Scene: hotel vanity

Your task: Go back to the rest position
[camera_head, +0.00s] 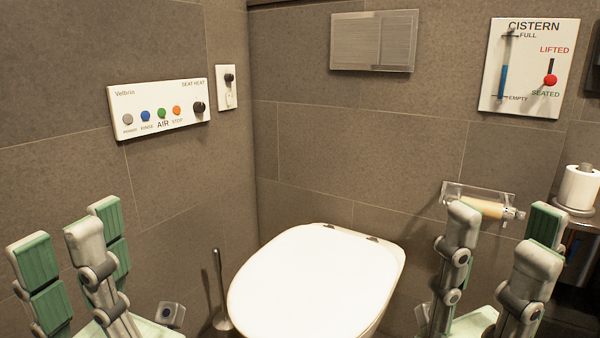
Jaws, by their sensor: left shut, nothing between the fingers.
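My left gripper (85,250) stands upright at the lower left, with green pads and grey finger links. It is shut with nothing between its fingers. My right gripper (500,250) stands upright at the lower right and nothing shows in it.
The white toilet lid (310,285) is down between my grippers. A brush (221,300) stands left of it. On the walls are a button panel (150,118), a flush plate (350,42), a cistern panel (510,85) and a roll holder (480,200). A paper roll (580,187) stands far right.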

